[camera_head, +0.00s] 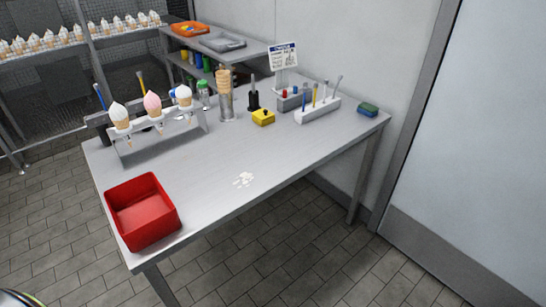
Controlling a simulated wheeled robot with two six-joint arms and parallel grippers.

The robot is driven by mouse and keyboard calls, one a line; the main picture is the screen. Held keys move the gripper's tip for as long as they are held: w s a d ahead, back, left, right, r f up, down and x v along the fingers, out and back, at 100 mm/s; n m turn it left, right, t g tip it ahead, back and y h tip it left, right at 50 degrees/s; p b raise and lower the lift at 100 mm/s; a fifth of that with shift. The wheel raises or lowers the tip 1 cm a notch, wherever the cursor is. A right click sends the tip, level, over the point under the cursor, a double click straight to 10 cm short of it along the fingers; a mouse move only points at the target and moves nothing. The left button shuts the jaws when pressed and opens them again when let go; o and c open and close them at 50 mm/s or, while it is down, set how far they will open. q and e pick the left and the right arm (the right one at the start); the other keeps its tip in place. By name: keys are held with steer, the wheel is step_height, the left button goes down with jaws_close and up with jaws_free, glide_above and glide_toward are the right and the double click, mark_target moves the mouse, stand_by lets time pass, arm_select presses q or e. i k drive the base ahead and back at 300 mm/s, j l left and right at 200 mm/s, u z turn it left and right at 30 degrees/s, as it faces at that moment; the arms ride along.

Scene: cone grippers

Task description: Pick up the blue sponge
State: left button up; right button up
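The blue sponge (368,107) lies near the far right corner of the metal table (215,185), close to the wall. It is a small block with a blue top and a greenish lower side. It lies apart from the white rack to its left. Neither of my grippers shows in this view.
A red bin (142,212) stands at the table's front left corner. A cone holder (165,135), a yellow block (263,117) and a white rack (318,110) stand along the back. White spots (243,180) mark the middle. The right front of the table is clear.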

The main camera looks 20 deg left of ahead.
mark_target(367, 110)
steer(key=i+l, duration=0.3)
steer(key=i+l+u, duration=0.1)
steer(key=i+l, duration=0.15)
steer(key=i, duration=0.25)
